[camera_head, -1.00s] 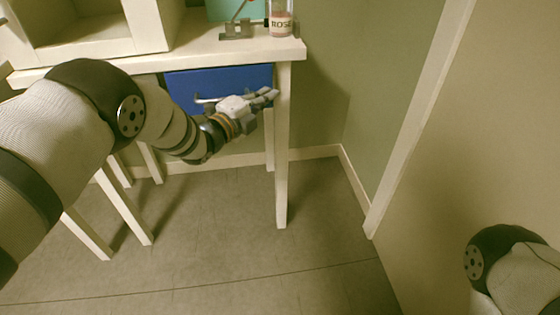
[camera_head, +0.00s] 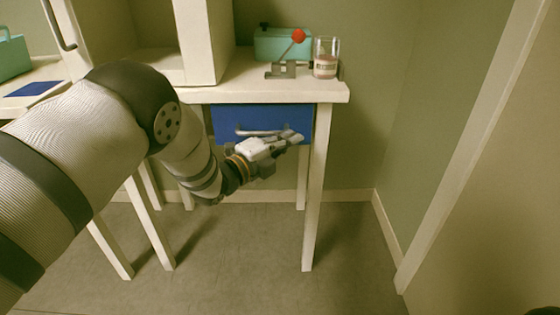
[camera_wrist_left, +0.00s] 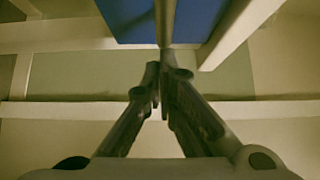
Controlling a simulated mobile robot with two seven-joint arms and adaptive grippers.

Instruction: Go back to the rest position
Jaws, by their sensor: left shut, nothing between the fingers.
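My left gripper (camera_head: 294,138) is shut and empty in the head view. It appears in front of the right part of the blue drawer (camera_head: 225,121), just below the grey handle (camera_head: 250,132). Whether it touches the handle is not clear. In the left wrist view my left gripper (camera_wrist_left: 160,72) has its fingertips together, with the blue drawer (camera_wrist_left: 200,15) beyond them. The drawer sits under the white table (camera_head: 335,92) and looks closed. My right gripper is out of view.
On the table stand a labelled glass bottle (camera_head: 326,62), a small grey stand (camera_head: 282,71) with a red-tipped lever (camera_head: 298,36), a teal box (camera_head: 270,44) and a white cabinet (camera_head: 205,45). The table leg (camera_head: 315,200) is close right of my gripper. Floor is clear at front.

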